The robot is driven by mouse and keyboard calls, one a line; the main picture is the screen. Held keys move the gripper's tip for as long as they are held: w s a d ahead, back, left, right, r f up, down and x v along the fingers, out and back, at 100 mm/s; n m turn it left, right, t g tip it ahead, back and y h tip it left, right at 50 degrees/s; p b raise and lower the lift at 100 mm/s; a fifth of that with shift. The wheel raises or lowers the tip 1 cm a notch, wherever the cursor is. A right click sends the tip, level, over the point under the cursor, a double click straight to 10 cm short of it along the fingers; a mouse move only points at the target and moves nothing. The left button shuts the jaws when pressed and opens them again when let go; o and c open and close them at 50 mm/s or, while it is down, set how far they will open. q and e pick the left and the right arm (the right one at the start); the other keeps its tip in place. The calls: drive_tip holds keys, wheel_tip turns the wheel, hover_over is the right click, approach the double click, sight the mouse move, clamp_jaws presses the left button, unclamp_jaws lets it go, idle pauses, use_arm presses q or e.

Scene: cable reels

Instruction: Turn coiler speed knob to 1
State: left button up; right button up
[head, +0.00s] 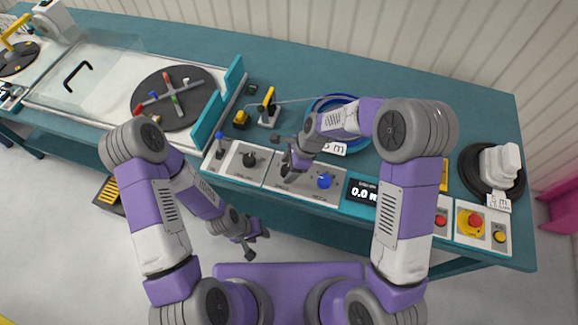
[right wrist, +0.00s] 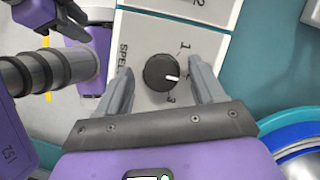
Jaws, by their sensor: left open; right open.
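A black speed knob (right wrist: 161,73) on the light control panel shows in the right wrist view, with part of the word "SPEED" beside it. Its white pointer faces right, between the printed 1 and 3. My right gripper (right wrist: 160,68) is open, with one finger on each side of the knob; contact cannot be told. In the head view my right gripper (head: 290,158) is over the middle knob, largely hiding it. A second black knob (head: 249,159) is to its left and a blue knob (head: 325,181) to its right. My left gripper (head: 250,240) is open and empty in front of the table.
A lever with a blue tip (head: 219,143) stands left of the knobs. A display (head: 361,194), a red button (head: 474,221) and a black reel (head: 491,172) are to the right. A blue cable coil (head: 322,104) lies behind. A dark turntable (head: 180,112) is at left.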

drive_tip(key=c, duration=1)
drive_tip(key=shift+c, duration=0.2)
drive_tip(key=shift+n, duration=0.3)
drive_tip(key=shift+w+r+n+g+p, duration=0.1)
drive_tip(key=shift+n+g+p, duration=0.3)
drive_tip(key=shift+n+p, duration=0.25)
drive_tip(key=n+g+p, duration=0.1)
drive_tip(key=n, duration=0.2)
drive_tip(key=shift+w+n+h, duration=0.1)
drive_tip(key=shift+n+h, duration=0.15)
drive_tip(key=shift+h, duration=0.15)
drive_tip(key=n, duration=0.1)
drive_tip(key=n+g, duration=0.1)
drive_tip(key=n, duration=0.1)
drive_tip(key=shift+w+a+n+h+p, duration=0.1)
drive_tip(key=shift+a+n+h+p, duration=0.05)
drive_tip(key=shift+n+h+p, duration=0.2)
drive_tip(key=shift+n+g+h, duration=0.4)
drive_tip(key=shift+n+h, duration=0.15)
drive_tip(key=shift+n, duration=0.8)
